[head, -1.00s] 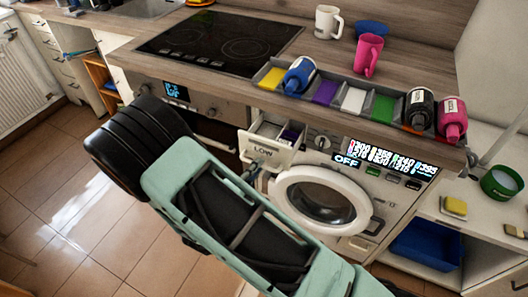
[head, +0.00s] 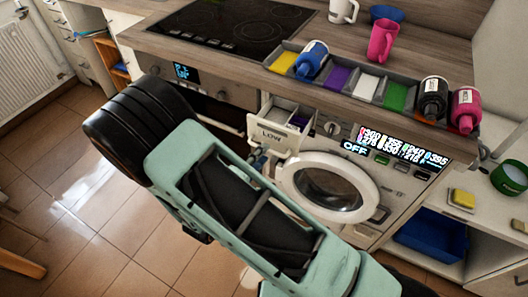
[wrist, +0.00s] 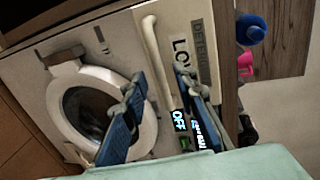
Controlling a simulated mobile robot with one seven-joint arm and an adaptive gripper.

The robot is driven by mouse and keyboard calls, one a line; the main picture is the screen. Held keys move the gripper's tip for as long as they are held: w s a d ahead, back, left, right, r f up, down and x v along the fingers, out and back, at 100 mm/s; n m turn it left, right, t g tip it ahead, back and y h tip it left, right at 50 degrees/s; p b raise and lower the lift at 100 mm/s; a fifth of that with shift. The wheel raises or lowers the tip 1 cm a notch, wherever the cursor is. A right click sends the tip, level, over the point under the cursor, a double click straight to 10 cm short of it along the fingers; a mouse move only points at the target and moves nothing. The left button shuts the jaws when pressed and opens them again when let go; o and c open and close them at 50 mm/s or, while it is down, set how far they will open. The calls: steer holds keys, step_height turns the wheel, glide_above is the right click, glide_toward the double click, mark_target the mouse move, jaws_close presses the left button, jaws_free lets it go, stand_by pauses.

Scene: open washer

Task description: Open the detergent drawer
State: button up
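The detergent drawer (head: 273,134) sticks out from the washer's upper left. Its compartments show from above and its white front reads LOW. In the wrist view the drawer front (wrist: 184,20) fills the upper middle, with a long white handle (wrist: 152,50) along it. My gripper (wrist: 160,82) has its two blue fingers spread apart, with the lower end of the handle between them. Contact with the handle cannot be told. In the head view my gripper (head: 258,160) is small and partly hidden by my arm, just below the drawer front's left part.
The washer's round door (head: 328,187) is closed, right of and below the drawer. The counter above holds a divided tray (head: 345,85) with bottles, and a pink mug (head: 383,40). Open floor (head: 75,215) lies at the left.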

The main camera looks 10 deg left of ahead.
steer(key=v, duration=1)
steer(key=shift+w, duration=0.15)
